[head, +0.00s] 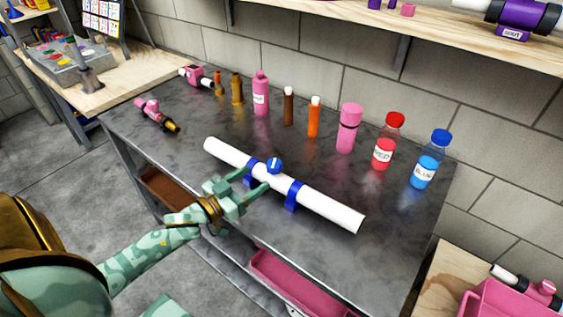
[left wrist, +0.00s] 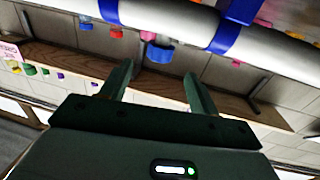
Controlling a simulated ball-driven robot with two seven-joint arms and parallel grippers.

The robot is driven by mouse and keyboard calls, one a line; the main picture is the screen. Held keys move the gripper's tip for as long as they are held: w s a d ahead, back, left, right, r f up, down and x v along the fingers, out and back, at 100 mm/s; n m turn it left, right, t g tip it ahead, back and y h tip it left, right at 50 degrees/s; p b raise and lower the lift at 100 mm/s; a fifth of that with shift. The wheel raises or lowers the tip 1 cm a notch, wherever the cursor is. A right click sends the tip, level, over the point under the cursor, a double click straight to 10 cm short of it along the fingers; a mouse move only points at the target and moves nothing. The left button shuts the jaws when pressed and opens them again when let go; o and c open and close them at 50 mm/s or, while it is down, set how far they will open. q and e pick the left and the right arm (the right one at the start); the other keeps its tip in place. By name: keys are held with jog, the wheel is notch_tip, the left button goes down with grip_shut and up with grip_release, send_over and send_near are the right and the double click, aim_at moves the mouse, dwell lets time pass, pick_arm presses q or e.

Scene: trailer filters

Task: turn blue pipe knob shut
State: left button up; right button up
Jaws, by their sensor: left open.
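The blue pipe knob (head: 274,166) is round with a white mark on its face. It sits on top of a white pipe (head: 332,211) that lies across the metal table, between two blue brackets (head: 292,196). My left gripper (head: 255,181) is open, reaching in from the left, its fingers pointing at the pipe just short of the knob. I see no contact with the knob. In the left wrist view the two fingers (left wrist: 158,82) are apart with nothing between them, and the pipe (left wrist: 180,18) runs across the top. My right gripper is out of view.
A pink tool-like part (head: 157,114) lies at the left. The table right of the pipe is clear.

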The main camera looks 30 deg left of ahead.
aim_at(280, 161)
pick_arm(q)
jog(key=b+x, duration=0.1)
jog(key=x, duration=0.8)
jog(key=shift+f+b, duration=0.1)
jog(key=shift+b, duration=0.3)
jog(key=shift+w+d, duration=0.15)
jog(key=shift+w, duration=0.5)
jog(key=c, duration=1)
